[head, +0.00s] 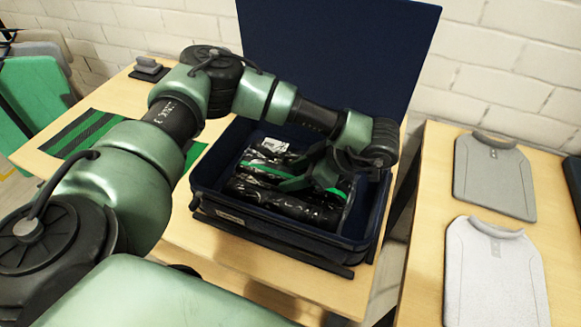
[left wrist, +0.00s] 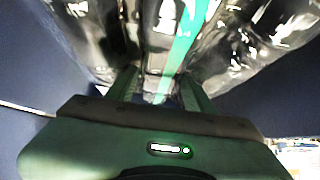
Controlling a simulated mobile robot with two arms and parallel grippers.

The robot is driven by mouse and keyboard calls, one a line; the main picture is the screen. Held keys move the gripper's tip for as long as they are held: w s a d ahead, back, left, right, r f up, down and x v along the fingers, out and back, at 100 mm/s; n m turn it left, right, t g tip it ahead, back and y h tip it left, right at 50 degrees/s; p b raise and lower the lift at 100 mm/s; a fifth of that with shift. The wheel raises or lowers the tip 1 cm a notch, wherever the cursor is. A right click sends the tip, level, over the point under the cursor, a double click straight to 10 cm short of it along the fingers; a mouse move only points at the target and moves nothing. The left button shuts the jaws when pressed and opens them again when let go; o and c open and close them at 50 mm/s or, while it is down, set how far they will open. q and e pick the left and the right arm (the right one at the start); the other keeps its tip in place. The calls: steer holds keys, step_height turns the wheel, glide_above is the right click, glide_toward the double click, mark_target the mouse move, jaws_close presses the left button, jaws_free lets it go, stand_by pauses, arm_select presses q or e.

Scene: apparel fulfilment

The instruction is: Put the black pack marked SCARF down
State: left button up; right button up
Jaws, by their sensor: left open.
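Black glossy packs lie in an open dark blue case (head: 285,236). The nearer black pack (head: 275,200) lies along the front of the case, and another black pack (head: 262,164) with a pale label lies behind it. I cannot read SCARF on either. A green band runs across the packs and fills part of the left wrist view (left wrist: 184,45). My left gripper (head: 308,178) is down inside the case, open, with its fingers at the packs. In the left wrist view (left wrist: 160,90) shiny black wrapping lies ahead of and between the fingers. The arm hides part of the case.
The case lid (head: 340,50) stands upright behind. A green-striped mat (head: 90,132) and a small grey object (head: 148,68) lie on the wooden table at left. Grey folded garments (head: 496,172) lie on the table at right. The case walls surround the gripper closely.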

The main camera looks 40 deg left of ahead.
arm_select(q)
jaws_close()
